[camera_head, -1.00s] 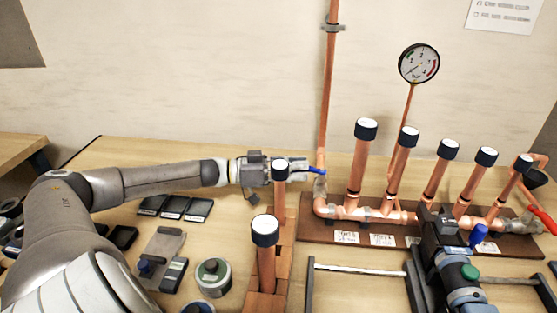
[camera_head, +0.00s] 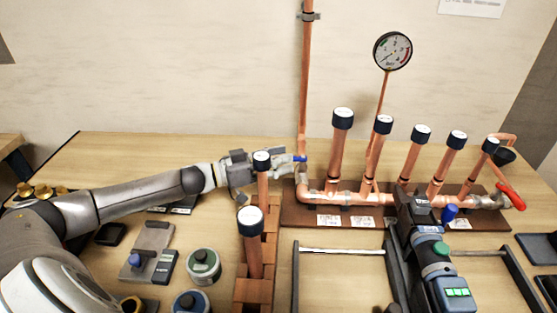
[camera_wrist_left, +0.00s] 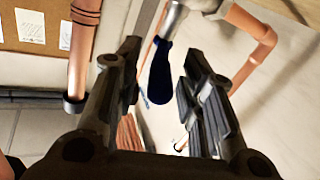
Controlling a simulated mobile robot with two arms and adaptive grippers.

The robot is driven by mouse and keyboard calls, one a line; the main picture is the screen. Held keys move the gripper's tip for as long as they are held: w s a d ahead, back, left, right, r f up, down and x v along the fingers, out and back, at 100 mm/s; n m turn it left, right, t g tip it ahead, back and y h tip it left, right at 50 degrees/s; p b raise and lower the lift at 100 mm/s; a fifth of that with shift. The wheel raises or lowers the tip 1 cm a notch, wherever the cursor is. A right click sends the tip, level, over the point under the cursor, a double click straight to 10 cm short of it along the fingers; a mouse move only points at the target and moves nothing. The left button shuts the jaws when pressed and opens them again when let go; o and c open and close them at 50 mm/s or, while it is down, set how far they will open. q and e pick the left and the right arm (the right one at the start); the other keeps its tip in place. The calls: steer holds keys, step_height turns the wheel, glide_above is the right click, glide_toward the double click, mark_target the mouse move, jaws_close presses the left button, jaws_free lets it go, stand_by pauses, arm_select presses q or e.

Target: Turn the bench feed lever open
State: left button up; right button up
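The bench feed lever (camera_head: 299,159) has a blue handle. It sits at the left end of the copper manifold (camera_head: 345,197), by the foot of the tall vertical pipe. In the left wrist view the dark blue lever handle (camera_wrist_left: 160,73) lies between the two fingers of my left gripper (camera_wrist_left: 158,75), with gaps on both sides. My left gripper also shows in the head view (camera_head: 282,166), just left of the lever, partly behind a capped upright pipe. It is open and holds nothing. My right gripper is not in view.
Capped upright pipes (camera_head: 251,240) on a wooden block stand in front of my left gripper. A pressure gauge (camera_head: 393,50) rises above the manifold. A red-handled lever (camera_head: 511,196) is at its right end. A power tool (camera_head: 440,270) and round tins (camera_head: 203,266) lie nearer.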

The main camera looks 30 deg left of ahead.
arm_select(q)
steer(key=shift+a, duration=0.1)
steer(key=v, duration=1.1)
steer(key=shift+s, duration=0.25)
stand_by(0.7)
steer(key=shift+s+a, duration=0.1)
steer(key=shift+a, duration=0.15)
stand_by(0.3)
